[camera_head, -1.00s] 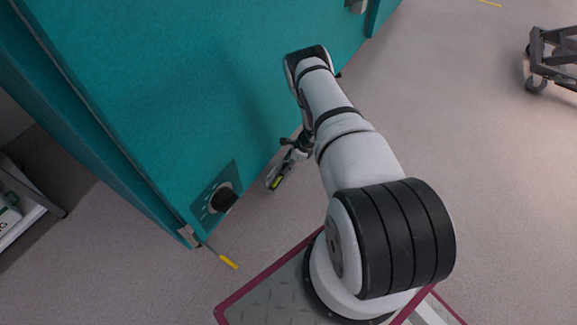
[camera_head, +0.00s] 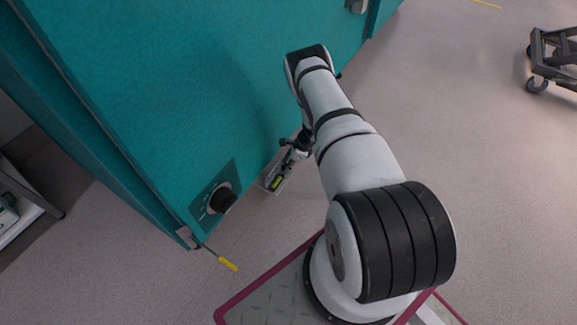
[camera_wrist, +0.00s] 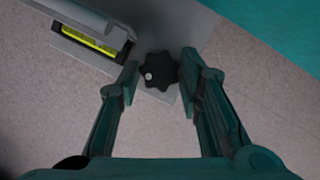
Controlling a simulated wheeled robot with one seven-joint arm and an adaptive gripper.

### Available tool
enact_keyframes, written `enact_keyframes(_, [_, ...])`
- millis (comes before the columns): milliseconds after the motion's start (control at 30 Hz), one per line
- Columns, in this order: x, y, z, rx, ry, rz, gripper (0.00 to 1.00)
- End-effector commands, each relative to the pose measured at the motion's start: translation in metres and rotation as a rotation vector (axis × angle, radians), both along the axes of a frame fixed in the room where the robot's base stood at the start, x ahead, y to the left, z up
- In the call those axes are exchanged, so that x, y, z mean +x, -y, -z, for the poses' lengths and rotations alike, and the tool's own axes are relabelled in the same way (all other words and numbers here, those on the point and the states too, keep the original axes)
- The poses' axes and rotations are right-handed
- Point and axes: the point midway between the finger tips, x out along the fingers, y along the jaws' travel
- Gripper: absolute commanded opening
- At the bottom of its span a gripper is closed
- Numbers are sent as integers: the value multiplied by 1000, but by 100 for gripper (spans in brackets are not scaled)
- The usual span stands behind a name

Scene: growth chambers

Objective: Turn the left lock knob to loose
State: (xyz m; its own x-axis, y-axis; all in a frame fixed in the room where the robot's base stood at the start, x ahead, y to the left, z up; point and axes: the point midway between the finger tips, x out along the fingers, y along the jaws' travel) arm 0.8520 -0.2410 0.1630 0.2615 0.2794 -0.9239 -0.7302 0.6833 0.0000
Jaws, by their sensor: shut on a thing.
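A black lobed knob (camera_wrist: 160,70) with a pale dot on its left side sits on a grey metal plate (camera_wrist: 168,97) in the wrist view. My gripper (camera_wrist: 160,76) has one finger on each side of it and is shut on it. In the head view my gripper (camera_head: 296,157) is low beside the teal cabinet, and the knob is hidden there. I cannot read any loose or tight marking near the knob.
A yellow-green level vial (camera_wrist: 90,40) in a grey housing is left of the knob. The teal cabinet (camera_head: 170,90) has a black dial (camera_head: 222,198) on its panel. A yellow handle (camera_head: 228,264) juts out low. A dark cart (camera_head: 553,57) stands far right; the floor between is clear.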

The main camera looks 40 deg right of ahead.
Motion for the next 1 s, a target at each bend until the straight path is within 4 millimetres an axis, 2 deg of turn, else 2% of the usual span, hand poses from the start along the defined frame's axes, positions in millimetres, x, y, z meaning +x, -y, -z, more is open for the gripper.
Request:
enact_keyframes(500, [2,3,2,-2,0,-343,5])
enact_keyframes(1000, [3,3,0,-2,0,-461,5])
